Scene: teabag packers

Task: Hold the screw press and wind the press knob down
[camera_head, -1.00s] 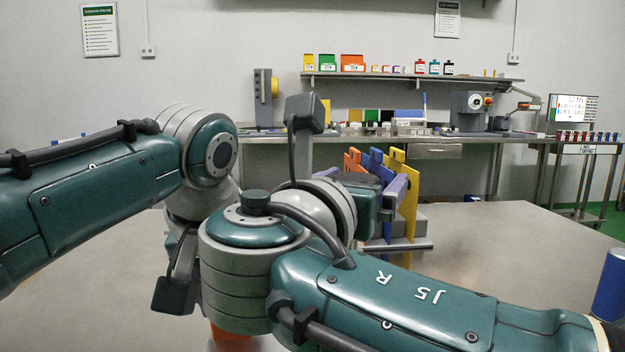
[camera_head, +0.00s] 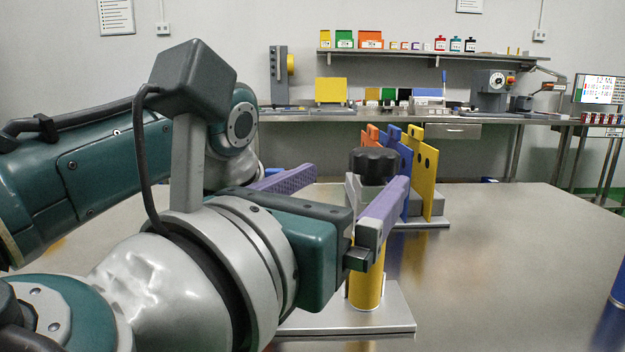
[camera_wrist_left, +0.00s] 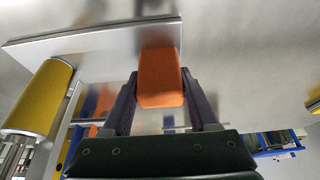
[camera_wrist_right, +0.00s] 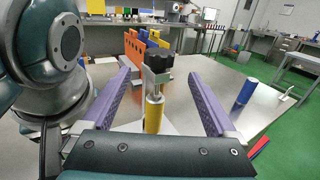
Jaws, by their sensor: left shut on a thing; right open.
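The screw press has a black lobed knob (camera_head: 373,163) on top, a yellow cylinder (camera_head: 367,287) below it and a flat metal base plate (camera_head: 392,316). My right gripper (camera_head: 361,174) is open, its purple fingers spread on either side of the knob's direction. In the right wrist view the knob (camera_wrist_right: 159,60) stands upright ahead, between the fingertips and apart from them. My left gripper (camera_wrist_left: 160,82) is shut on an orange handle (camera_wrist_left: 160,88) at the base plate's edge. My right arm hides that gripper and the handle in the head view.
Behind the press stands a rack of orange, blue and yellow upright panels (camera_head: 425,170). A blue cylinder (camera_wrist_right: 246,92) stands on the table to the right. A back bench and shelf (camera_head: 430,55) hold boxes.

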